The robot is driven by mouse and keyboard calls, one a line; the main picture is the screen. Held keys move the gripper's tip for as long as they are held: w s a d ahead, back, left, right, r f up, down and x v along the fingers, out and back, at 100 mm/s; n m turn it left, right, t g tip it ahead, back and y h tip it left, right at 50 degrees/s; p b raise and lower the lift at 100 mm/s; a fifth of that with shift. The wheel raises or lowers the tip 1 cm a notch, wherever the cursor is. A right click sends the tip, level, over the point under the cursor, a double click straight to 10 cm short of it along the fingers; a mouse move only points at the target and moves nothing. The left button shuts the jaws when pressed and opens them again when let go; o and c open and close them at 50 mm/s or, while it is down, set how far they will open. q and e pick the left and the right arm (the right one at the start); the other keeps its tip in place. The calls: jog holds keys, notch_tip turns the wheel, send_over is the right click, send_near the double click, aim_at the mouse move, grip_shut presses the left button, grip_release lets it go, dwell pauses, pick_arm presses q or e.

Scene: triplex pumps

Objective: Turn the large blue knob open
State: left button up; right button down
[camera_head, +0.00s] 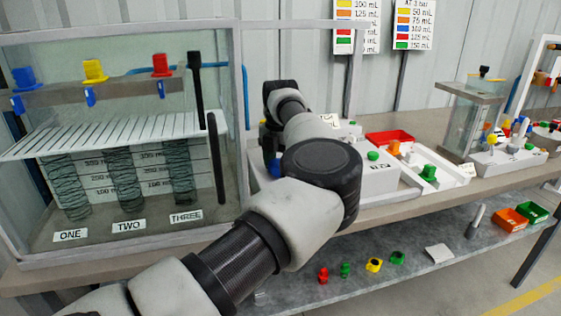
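My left arm comes in from the lower left, bends at a dark round joint, and folds back to a black wrist. My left gripper (270,145) is a small dark shape below that wrist, partly hidden by the arm; its fingers cannot be made out. A blue piece (273,167) shows just below it, beside the white pump housing; it may be the large blue knob, but most of it is hidden. I cannot tell whether the gripper touches it. My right gripper is not in view.
White units with green knobs (429,172) and a red tray (388,138) stand on the bench right of my arm. A smaller clear tank (462,120) stands farther right. The lower shelf holds small coloured parts (374,264) and orange (509,220) and green bins (533,211).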

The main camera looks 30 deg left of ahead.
aim_at(281, 162)
pick_arm(q)
jog(key=o, duration=0.9)
jog(key=shift+r, duration=0.1)
jog(key=shift+c, duration=0.2)
jog(key=shift+o, duration=0.3)
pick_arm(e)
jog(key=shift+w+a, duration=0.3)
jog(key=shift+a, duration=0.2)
pick_arm(q)
notch_tip(281, 162, up, 11)
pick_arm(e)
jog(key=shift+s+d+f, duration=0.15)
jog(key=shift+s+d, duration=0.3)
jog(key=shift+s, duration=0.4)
